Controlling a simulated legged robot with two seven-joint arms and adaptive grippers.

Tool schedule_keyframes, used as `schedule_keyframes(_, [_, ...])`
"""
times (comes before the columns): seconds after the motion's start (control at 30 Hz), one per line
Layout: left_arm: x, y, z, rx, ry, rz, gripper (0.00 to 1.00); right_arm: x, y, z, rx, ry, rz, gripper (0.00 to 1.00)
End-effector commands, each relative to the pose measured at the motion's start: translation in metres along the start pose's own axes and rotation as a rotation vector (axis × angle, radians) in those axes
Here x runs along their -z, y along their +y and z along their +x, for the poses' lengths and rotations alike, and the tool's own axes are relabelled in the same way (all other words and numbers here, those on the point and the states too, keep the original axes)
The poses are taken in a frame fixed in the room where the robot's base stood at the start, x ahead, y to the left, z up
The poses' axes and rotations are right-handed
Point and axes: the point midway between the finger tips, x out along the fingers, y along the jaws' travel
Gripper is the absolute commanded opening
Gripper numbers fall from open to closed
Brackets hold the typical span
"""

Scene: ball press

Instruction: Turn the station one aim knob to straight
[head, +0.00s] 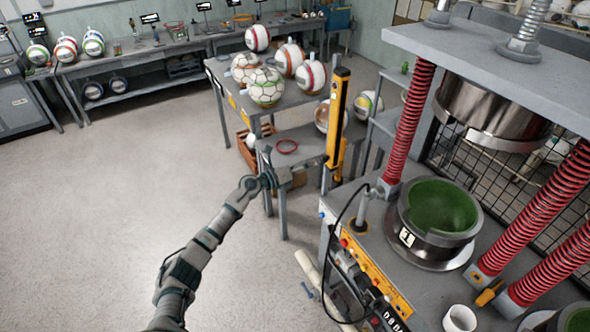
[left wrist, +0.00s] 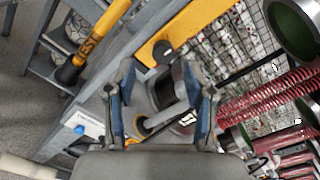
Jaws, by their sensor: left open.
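My left gripper (head: 290,178) reaches in beside the press table in the head view. In the left wrist view the left gripper (left wrist: 158,68) is open, its two blue-edged fingers apart with nothing held. A grey post with a dark round base (head: 361,225) stands on the press table near its left corner; a grey rod with a dark ring (left wrist: 147,124) shows between the fingers in the left wrist view. A round black knob (left wrist: 163,50) on a yellow plate (left wrist: 190,30) shows beyond the fingertips. I cannot tell which is the station one aim knob. My right gripper is out of view.
The press table carries a green-lined metal bowl (head: 440,212), red springs (head: 405,120) and a front panel of buttons (head: 370,275). A yellow column (head: 338,125) stands behind my gripper. A side table (head: 215,68) holds balls. Open floor (head: 100,200) lies left.

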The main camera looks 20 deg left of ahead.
Motion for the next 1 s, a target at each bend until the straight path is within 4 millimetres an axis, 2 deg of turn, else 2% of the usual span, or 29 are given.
schedule_keyframes(0.1, [0.000, 0.002, -0.028, -0.003, 0.000, 0.001, 0.54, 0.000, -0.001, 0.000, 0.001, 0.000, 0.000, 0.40])
schedule_keyframes(0.2, [0.000, 0.003, -0.045, -0.003, 0.001, 0.000, 0.54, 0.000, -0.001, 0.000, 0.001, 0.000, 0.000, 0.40])
schedule_keyframes(0.33, [0.000, 0.003, -0.059, -0.001, 0.000, -0.001, 0.54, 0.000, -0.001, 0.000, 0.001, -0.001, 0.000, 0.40])
schedule_keyframes(0.87, [-0.001, 0.002, -0.065, 0.000, -0.001, -0.002, 0.54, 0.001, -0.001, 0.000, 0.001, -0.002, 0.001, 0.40])
schedule_keyframes(0.97, [0.004, 0.008, -0.064, -0.004, -0.006, -0.030, 0.54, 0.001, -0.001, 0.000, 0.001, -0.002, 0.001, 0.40])
schedule_keyframes(1.0, [0.010, 0.016, -0.064, -0.009, -0.013, -0.066, 0.54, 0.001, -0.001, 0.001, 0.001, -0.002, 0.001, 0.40])
